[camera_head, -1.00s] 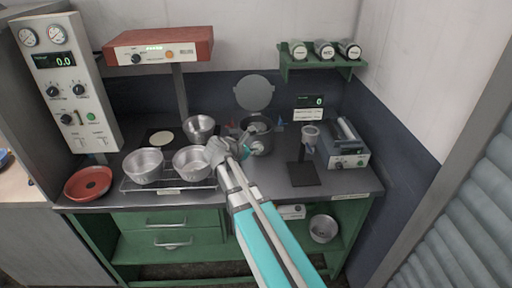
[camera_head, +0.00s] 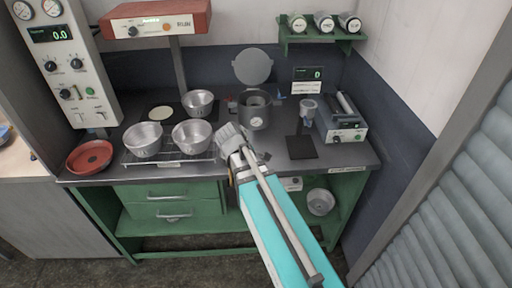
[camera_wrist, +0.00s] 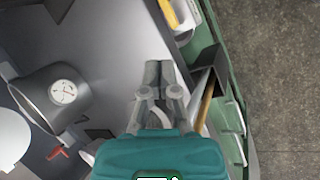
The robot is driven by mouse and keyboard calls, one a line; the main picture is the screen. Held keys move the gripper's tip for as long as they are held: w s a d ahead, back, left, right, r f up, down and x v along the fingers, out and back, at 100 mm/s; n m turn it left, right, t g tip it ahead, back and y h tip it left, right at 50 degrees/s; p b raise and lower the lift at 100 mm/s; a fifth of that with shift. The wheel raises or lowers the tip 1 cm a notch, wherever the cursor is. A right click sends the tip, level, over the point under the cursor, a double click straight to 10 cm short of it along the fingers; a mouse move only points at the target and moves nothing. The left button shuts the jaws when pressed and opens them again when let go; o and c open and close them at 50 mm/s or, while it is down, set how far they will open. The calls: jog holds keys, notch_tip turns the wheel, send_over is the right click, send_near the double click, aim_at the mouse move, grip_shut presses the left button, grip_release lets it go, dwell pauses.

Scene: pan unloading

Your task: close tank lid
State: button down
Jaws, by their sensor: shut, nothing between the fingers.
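The tank (camera_head: 254,113) is a dark grey round pot with a small dial, standing at the back middle of the bench. Its round grey lid (camera_head: 252,66) stands raised upright behind the opening, so the tank is open. In the wrist view the tank (camera_wrist: 50,98) is at the left with its dial facing me, and part of the pale lid (camera_wrist: 12,140) shows at the left edge. My gripper (camera_wrist: 160,75) is shut and empty, apart from the tank. In the head view my wrist is in front of the tank and hides the fingertips.
Metal pans (camera_head: 143,139) stand on a wire rack at the left, with a red dish (camera_head: 90,156) beside it. A stand with a dark base (camera_head: 301,147) and a grey device (camera_head: 344,128) are right of the tank. A shelf (camera_head: 318,36) hangs above.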

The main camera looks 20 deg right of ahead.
jog(key=s+a+f+m+g+y, duration=0.1)
jog(key=s+a+f+m+y, duration=0.1)
jog(key=s+a+m+y, duration=0.3)
jog(key=shift+s+a+m+g, duration=0.3)
jog(key=shift+s+a+m, duration=0.5)
jog(key=shift+s+m, duration=0.85)
jog(key=shift+f, duration=0.1)
